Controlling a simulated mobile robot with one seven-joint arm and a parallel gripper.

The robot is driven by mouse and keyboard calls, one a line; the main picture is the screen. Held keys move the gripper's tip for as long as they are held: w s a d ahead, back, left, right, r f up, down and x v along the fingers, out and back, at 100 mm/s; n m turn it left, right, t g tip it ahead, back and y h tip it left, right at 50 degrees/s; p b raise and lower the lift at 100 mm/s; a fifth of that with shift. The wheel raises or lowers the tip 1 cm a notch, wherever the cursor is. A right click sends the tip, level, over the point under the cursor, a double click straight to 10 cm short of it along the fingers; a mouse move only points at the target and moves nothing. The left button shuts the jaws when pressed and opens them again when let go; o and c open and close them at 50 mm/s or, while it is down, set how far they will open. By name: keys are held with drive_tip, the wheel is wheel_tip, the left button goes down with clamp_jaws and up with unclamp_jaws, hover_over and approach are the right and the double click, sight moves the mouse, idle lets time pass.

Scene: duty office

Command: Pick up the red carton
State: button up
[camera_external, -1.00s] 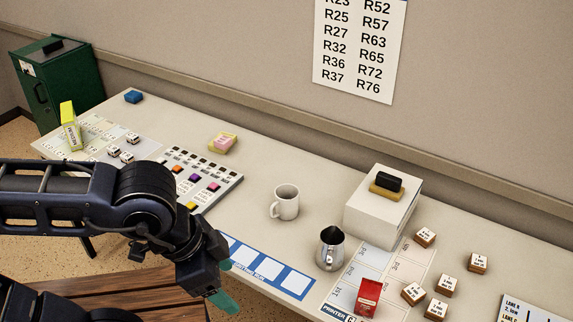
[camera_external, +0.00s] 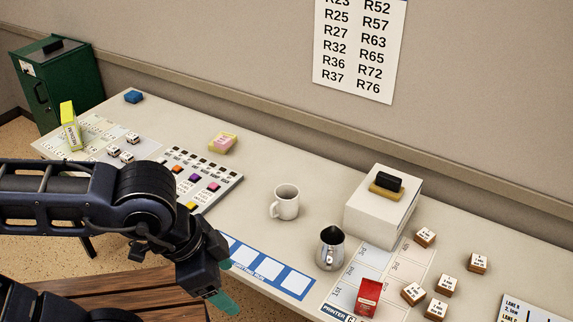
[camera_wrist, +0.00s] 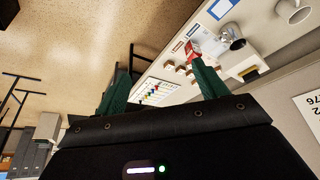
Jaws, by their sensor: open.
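The red carton (camera_external: 367,297) stands upright near the front edge of the table, on a printed sheet, to the right of a metal pitcher (camera_external: 331,248). My gripper (camera_external: 228,285) has green fingers and is open and empty, off the front of the table and well to the left of the carton. In the wrist view my gripper's two fingers (camera_wrist: 160,85) are spread apart with nothing between them. The red carton (camera_wrist: 192,50) shows there small and far off, partly hidden behind the right finger.
A white mug (camera_external: 285,203) and a white box (camera_external: 383,212) with a black-handled item on top stand behind. Several stamp-like wooden blocks (camera_external: 448,285) lie right of the carton. A blue-bordered strip (camera_external: 268,270) lies left of the pitcher. A wooden chair (camera_external: 120,292) is below my arm.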

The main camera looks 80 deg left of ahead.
drive_tip(key=shift+w, duration=0.1)
drive_tip(key=n+h, duration=0.3)
drive_tip(key=n, duration=2.6)
hover_over(374, 287)
drive_tip(key=s+a, duration=0.2)
drive_tip(key=s, duration=0.1)
wheel_tip(374, 287, down, 22)
drive_tip(key=shift+g, duration=0.4)
drive_tip(key=x, duration=0.4)
drive_tip(key=shift+w+f, duration=0.1)
drive_tip(key=shift+f, duration=0.35)
drive_tip(key=shift+a+x, duration=0.2)
drive_tip(key=shift+x, duration=0.85)
drive_tip(key=shift+a+x, duration=0.2)
drive_tip(key=shift+x, duration=0.85)
drive_tip(key=shift+w+d+f, duration=0.15)
drive_tip(key=shift+w+f, duration=0.1)
drive_tip(key=shift+f, duration=0.25)
drive_tip(key=c, duration=1.6)
